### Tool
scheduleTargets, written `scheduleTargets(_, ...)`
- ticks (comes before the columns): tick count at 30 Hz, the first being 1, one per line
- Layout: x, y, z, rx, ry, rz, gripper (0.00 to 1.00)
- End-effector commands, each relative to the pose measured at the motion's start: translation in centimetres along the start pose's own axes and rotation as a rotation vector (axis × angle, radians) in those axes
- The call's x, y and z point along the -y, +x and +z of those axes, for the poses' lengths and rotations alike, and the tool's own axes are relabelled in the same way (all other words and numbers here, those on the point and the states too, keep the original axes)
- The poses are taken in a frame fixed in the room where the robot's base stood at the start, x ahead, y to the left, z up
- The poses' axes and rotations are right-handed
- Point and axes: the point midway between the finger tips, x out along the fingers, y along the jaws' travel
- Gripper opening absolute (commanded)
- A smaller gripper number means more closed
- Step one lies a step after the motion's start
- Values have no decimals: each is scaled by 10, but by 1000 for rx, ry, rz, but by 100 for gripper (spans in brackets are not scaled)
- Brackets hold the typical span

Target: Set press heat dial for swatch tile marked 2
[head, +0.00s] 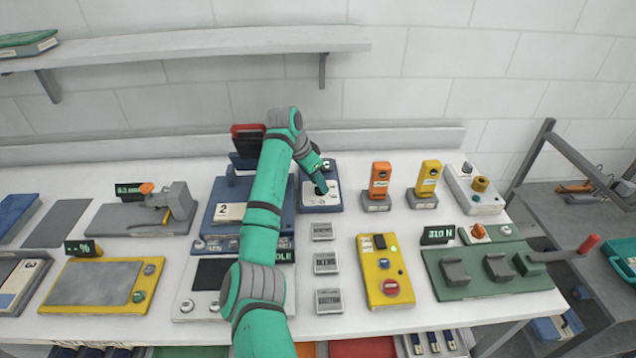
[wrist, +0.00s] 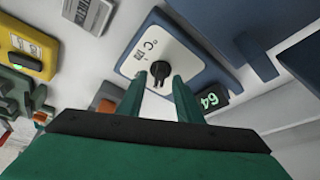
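The heat dial is a black knob (wrist: 160,70) on a white plate marked °C (wrist: 142,48), on a blue box (head: 336,207). A small display (wrist: 211,99) beside it reads 64 in green in the wrist view. My gripper (wrist: 159,82) points at the knob, with its two green fingers apart and one on each side of the knob's near end. I cannot tell whether they touch it. The tile marked 2 (head: 229,211) lies on the blue press (head: 217,228) left of the dial box. My arm hides part of the press in the head view.
Small grey labelled blocks (head: 326,263) stand in front of the dial box. A yellow box with buttons (head: 371,281) and a green fixture (head: 459,290) stand to the front right. Orange (head: 380,180) and yellow (head: 428,178) handheld meters stand right of the dial box.

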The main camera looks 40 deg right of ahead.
Motion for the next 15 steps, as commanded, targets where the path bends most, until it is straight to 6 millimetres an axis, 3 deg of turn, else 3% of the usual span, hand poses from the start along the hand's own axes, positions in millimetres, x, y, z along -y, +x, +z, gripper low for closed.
scheduleTargets(15, 1, -87, 0, 0, 0, -2, 32)
